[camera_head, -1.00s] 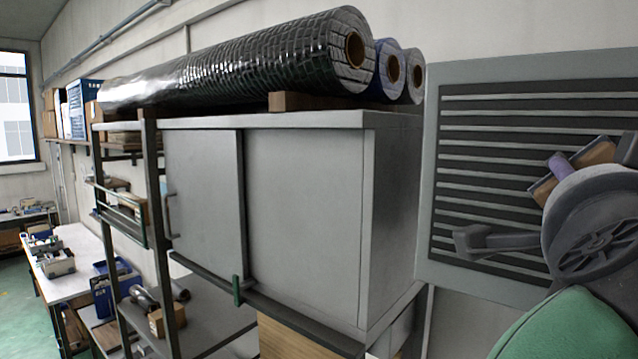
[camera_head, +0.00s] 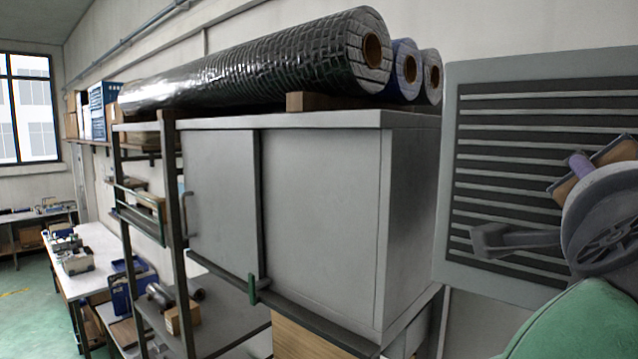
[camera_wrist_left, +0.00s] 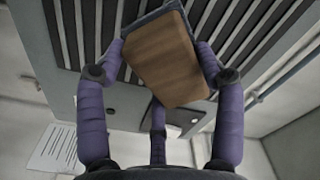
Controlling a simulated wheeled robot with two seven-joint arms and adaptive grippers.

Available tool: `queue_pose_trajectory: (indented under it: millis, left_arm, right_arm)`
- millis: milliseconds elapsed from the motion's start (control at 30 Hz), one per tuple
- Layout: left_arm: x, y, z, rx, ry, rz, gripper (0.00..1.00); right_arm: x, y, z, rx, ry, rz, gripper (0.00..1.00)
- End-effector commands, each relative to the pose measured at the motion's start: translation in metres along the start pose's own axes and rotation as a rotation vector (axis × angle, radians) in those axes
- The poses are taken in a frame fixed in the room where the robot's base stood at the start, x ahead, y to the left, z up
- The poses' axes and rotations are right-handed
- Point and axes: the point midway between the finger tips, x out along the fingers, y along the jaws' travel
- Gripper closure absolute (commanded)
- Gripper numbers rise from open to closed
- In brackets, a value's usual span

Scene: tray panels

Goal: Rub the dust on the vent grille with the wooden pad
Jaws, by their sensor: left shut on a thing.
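The vent grille (camera_head: 500,165), a grey panel with dark slots, is on the wall at the right of the head view. Its slats also show at the top of the left wrist view (camera_wrist_left: 75,35). My left gripper (camera_head: 582,165) is in front of its right part. Its purple fingers (camera_wrist_left: 160,62) are shut on the wooden pad (camera_wrist_left: 163,65), a brown block with a dark backing. The pad (camera_head: 624,153) is tilted and partly hidden in the head view. I cannot tell whether it touches the grille. No dust is clearly visible. My right gripper is not in view.
A grey cabinet (camera_head: 320,220) stands left of the grille, with large rolls (camera_head: 270,65) on top. A shelf rack (camera_head: 172,190) and a white workbench (camera_head: 95,262) are farther left. A paper sheet (camera_wrist_left: 55,148) shows in the left wrist view.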

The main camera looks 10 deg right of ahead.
Motion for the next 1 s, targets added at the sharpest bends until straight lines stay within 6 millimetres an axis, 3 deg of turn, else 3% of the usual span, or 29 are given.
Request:
queue_pose_trajectory:
  millis: [1000]
  left_arm:
    - [-0.001,-0.037,0.037,0.0,-0.002,-0.001,0.58]
  right_arm:
    - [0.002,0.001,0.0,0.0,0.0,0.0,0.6]
